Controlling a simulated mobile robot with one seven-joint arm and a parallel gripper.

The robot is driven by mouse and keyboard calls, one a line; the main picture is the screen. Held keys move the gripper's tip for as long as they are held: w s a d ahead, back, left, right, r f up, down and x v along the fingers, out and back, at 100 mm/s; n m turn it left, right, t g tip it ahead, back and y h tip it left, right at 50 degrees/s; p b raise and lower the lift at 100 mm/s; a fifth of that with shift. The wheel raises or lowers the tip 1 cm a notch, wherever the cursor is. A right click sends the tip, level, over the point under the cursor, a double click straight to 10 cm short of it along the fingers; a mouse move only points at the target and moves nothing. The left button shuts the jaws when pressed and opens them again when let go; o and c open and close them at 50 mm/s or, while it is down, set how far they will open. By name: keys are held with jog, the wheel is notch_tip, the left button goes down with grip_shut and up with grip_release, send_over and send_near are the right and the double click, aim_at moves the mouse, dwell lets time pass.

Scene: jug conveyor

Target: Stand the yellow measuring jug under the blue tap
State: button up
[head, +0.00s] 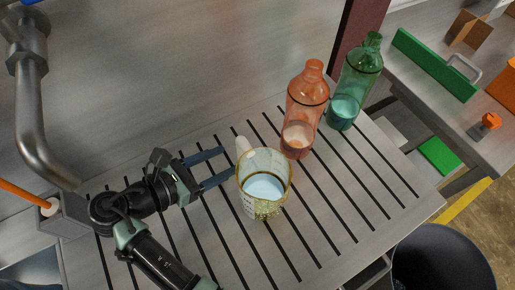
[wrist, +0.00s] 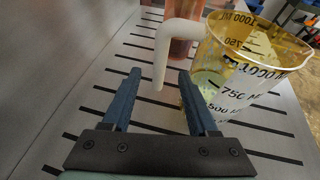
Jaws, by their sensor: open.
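The yellow measuring jug (head: 262,208), see-through with pale blue liquid inside, stands upright on the slatted drainboard. Its white handle (head: 242,146) is on the jug's far-left side. My gripper (head: 228,163) is open and empty beside the jug, its blue fingers pointing at the handle. In the wrist view the handle's lower end (wrist: 160,72) shows between the fingertips, and the jug (wrist: 238,75) is at the right. Whether a finger touches the jug is unclear. A metal tap pipe (head: 30,115) with a bit of blue (head: 27,2) at its top edge hangs at the far left.
An orange bottle (head: 305,100) and a green bottle (head: 352,85) stand behind the jug to the right. A grey block with an orange rod (head: 25,193) is at the left below the tap. The board's right front is clear. A dark bin (head: 440,260) is on the floor.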

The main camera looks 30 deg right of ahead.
aim_at(257, 177)
jog(key=x, duration=0.9)
jog(key=shift+w, duration=0.1)
grip_shut()
jog(key=shift+r, duration=0.1)
dwell(1.1)
